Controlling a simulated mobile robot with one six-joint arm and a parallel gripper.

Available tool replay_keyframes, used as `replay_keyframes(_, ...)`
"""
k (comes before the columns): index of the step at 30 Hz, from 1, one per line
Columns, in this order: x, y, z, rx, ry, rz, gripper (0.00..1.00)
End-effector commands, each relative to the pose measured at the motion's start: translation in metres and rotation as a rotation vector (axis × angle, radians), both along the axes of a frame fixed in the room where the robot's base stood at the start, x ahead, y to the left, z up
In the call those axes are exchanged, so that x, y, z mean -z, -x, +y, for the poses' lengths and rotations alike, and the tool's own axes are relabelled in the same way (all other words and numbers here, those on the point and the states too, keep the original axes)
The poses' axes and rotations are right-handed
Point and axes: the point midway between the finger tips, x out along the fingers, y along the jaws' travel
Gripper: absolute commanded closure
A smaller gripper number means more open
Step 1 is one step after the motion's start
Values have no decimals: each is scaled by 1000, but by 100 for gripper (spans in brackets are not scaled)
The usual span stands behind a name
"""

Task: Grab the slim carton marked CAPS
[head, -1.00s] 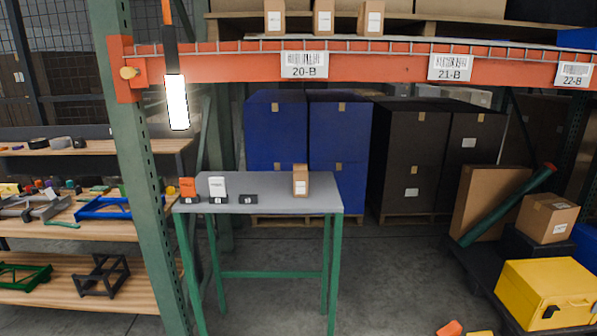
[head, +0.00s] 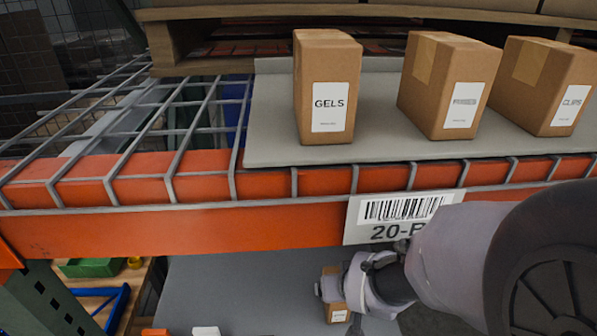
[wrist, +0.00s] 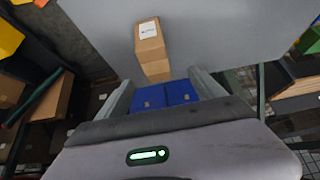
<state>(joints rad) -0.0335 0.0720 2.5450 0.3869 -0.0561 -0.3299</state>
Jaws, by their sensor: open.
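A small brown carton (head: 335,312) stands on the grey table below the shelf. Its white label is too small to read, and my gripper (head: 340,287) partly hides it in the head view. In the wrist view the same carton (wrist: 150,45) shows ahead of my open gripper (wrist: 162,84), roughly in line with the gap between the fingers. I cannot tell whether a finger touches it. On the shelf stand cartons marked GELS (head: 326,90) and CLIPS (head: 543,88); the label of the middle one (head: 447,88) is not clearly legible. I can read CAPS on no carton.
The orange shelf beam (head: 130,228) with its 20-B tag (head: 395,215) runs above the table (head: 225,285). Wire decking (head: 110,115) fills the shelf's left part. In the wrist view, blue boxes (wrist: 182,93) show beyond the fingers.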

Motion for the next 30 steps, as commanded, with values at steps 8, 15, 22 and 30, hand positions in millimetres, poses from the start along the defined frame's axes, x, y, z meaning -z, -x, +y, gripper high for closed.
replay_keyframes(8, 75, -38, -1, 0, 1, 1, 22)
replay_keyframes(15, 106, -63, -1, 1, 1, 0, 22)
replay_keyframes(22, 141, -88, -9, 1, 0, -1, 22)
replay_keyframes(30, 145, -96, -9, -1, 1, -1, 22)
